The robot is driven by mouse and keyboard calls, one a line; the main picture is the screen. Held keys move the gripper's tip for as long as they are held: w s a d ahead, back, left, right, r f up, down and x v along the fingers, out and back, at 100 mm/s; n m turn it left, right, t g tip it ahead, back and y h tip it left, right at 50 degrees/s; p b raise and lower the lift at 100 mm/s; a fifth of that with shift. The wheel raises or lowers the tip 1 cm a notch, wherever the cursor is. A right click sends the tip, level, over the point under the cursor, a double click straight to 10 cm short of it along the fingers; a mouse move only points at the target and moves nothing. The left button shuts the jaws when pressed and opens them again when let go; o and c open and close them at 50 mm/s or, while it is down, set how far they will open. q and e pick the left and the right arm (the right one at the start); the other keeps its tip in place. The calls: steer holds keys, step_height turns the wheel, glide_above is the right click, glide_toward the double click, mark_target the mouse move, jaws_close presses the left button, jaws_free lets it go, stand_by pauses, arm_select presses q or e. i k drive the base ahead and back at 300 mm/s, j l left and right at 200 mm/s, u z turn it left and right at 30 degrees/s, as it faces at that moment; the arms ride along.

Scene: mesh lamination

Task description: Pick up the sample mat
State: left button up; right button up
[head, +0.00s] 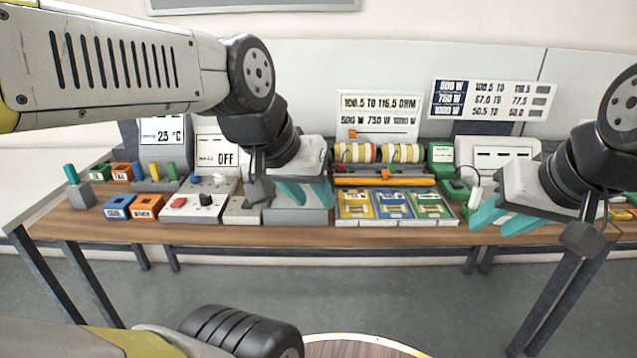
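No piece is labelled as the sample mat, and I cannot tell for sure which one it is. Flat framed cards in yellow (355,205), blue (393,205) and green (431,205) lie side by side in a tray at the table's front middle. My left gripper (306,193) has teal fingers spread apart, with nothing seen between them. It hangs over a grey block (297,215), left of the cards, and hides part of it. My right gripper (503,218) also has its teal fingers apart and looks empty. It is right of the cards, near the front edge.
The wooden table (270,234) is crowded. Blue (118,207) and orange (146,207) bins, a switch box (193,207) and an OFF display (215,150) stand left. Yellow rolls (356,152) and an orange bar (385,181) lie behind the cards. A white-faced meter (503,155) stands right.

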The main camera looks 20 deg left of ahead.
mark_target(426, 204)
steer(key=i+l+u, duration=0.45)
steer(key=i+l, duration=0.15)
steer(key=i, duration=0.15)
